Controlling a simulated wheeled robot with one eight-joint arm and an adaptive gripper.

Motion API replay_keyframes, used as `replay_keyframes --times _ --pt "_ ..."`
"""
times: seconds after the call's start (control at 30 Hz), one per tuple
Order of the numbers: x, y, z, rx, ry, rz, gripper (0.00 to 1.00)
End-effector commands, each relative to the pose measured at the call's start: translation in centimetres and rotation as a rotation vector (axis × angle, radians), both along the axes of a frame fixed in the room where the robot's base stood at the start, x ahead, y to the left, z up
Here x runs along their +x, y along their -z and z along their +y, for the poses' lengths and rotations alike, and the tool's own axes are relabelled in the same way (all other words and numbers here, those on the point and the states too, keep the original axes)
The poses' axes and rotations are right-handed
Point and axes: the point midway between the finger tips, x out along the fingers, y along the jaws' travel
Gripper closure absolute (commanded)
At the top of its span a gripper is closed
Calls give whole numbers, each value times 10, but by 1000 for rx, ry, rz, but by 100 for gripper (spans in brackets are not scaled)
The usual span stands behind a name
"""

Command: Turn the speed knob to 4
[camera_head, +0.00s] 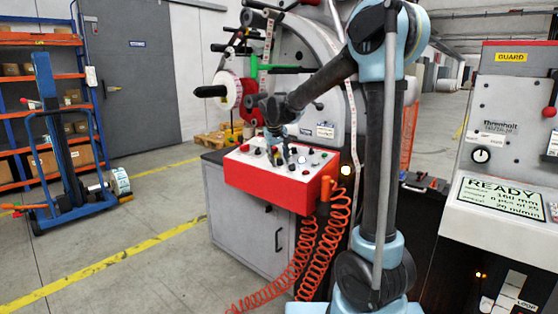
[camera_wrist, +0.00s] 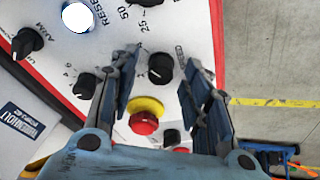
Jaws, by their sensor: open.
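My gripper (camera_wrist: 157,80) is open over the white, red-edged control panel (camera_head: 247,177), with its blue fingers apart. In the wrist view a black knob (camera_wrist: 160,68) with a white pointer mark shows between the fingertips; the small label beside it looks like SPEED but is hard to read. I cannot tell whether either finger touches it. Another black knob (camera_wrist: 84,85) lies left of the left finger, with the numbers 4 and 6 beside it. In the head view my gripper (camera_head: 277,145) is above the panel, and the knobs there are too small to tell apart.
A red stop button (camera_wrist: 144,123) on a yellow collar sits close below the fingers. A screen (camera_head: 500,197) reads READY and 20 m/min. Orange coiled hose (camera_head: 300,260) hangs below the panel.

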Motion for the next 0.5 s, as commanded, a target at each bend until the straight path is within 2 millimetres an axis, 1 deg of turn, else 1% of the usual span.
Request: replay_keyframes --times 0.17,0.5 --pt "-8 -17 2 0 -1 0 56" --pt "-33 -75 7 0 -1 0 56"
